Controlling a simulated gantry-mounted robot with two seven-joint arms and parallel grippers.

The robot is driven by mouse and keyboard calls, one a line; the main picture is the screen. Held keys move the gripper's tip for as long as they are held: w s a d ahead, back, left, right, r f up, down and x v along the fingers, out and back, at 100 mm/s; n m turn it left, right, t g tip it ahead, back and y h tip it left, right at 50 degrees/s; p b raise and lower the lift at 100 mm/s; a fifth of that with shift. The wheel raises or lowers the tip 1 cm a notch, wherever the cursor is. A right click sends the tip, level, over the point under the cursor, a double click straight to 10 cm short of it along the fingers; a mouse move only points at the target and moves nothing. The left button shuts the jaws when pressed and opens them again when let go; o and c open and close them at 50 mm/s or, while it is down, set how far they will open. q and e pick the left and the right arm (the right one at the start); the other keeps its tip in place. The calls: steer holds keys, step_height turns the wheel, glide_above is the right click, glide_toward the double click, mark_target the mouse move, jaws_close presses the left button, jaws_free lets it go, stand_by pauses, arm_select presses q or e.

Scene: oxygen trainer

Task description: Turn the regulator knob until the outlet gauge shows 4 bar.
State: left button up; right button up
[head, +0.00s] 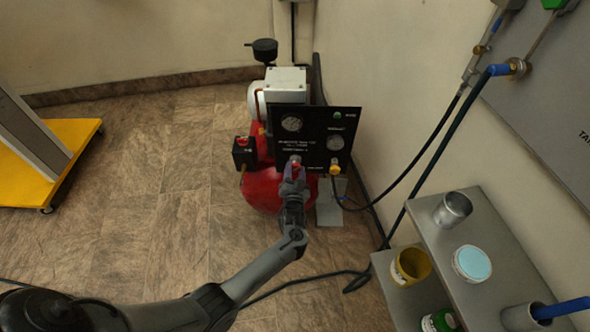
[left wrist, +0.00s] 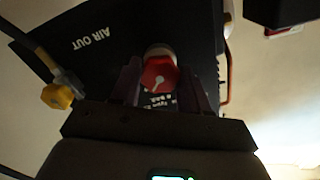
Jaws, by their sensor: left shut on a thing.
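The regulator knob is red with a white pointer mark and sits between my gripper's fingers in the left wrist view (left wrist: 159,75). In the head view the knob (head: 296,161) shows at the lower part of the black panel (head: 318,155). My left gripper (head: 294,170) is shut on the knob, and its fingers flank it in the left wrist view (left wrist: 158,82). Two round gauges are on the panel, one at upper left (head: 292,123) and one at right (head: 335,142). Their needles are too small to read. My right gripper is not in view.
A red compressor tank (head: 262,190) stands behind the panel. A yellow outlet fitting (head: 334,169) with a black hose is right of the knob. A grey stepped shelf (head: 440,240) with cans stands at right. A yellow cart (head: 60,165) is at left. Floor between is clear.

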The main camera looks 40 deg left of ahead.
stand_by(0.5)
arm_select(q)
steer(key=o, duration=1.1)
steer(key=shift+c, duration=0.2)
steer(key=shift+s, duration=0.1)
steer(key=shift+s+d+r+p, duration=0.1)
steer(key=shift+s+d+p, duration=0.3)
steer(key=shift+s+p, duration=0.05)
steer(key=p+v, duration=0.3)
steer(key=v, duration=0.6)
steer(key=shift+s, duration=0.25)
steer(key=shift+d, duration=0.15)
